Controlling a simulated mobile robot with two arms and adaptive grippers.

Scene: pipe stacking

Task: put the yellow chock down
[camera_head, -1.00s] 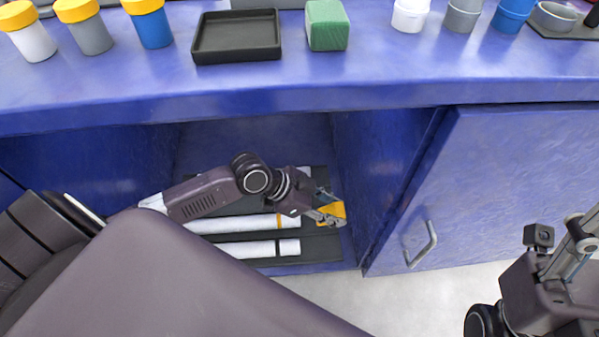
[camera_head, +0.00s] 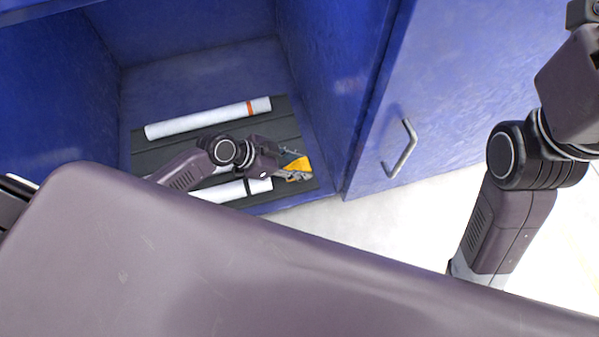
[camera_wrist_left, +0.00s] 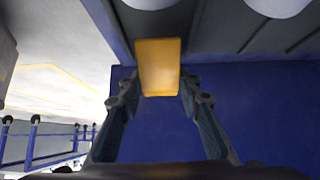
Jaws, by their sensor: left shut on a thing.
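The yellow chock (camera_head: 299,165) is at the right end of the dark grooved rack (camera_head: 286,122) on the cabinet floor. My left gripper (camera_head: 293,167) is shut on it, coming from the left, and hides part of it. In the left wrist view the chock (camera_wrist_left: 158,66) is between the two fingertips (camera_wrist_left: 159,90), close to the rack's dark grooved surface. I cannot tell whether it touches the rack. My right arm shows at the right, but its fingers are outside the view.
A white pipe with an orange band (camera_head: 207,119) lies at the rack's back. Another white pipe (camera_head: 230,190) lies at the front; my left arm covers the middle. The cabinet's right wall (camera_head: 330,90) stands close beside the gripper. The door with a handle (camera_head: 402,150) is further right.

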